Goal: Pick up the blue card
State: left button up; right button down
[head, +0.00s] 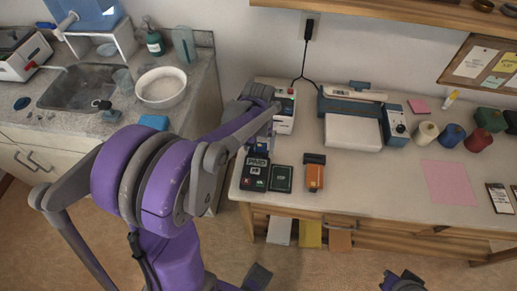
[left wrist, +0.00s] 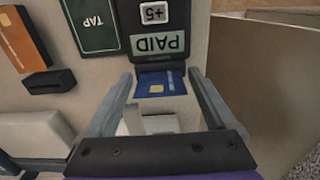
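The blue card (left wrist: 160,82) with a small gold chip sticks out of the edge of a black card terminal marked PAID (left wrist: 160,38); part of it is hidden in or under the terminal. In the head view the terminal (head: 255,172) stands at the left end of the desk, and the card is mostly hidden behind my arm. My left gripper (left wrist: 160,85) is open, its two fingers on either side of the card, with visible gaps. Contact cannot be seen. My right gripper (head: 402,282) is only partly in view at the bottom edge; its fingers are unclear.
A printer-like machine (head: 352,130) and thread spools (head: 452,135) stand further right. A sink counter (head: 90,122) is at left.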

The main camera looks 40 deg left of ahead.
pick_arm(q)
jog(key=c, duration=1.1)
notch_tip(320, 180, up, 10)
jog(key=shift+r+p, duration=0.1)
jog(key=shift+p, duration=0.3)
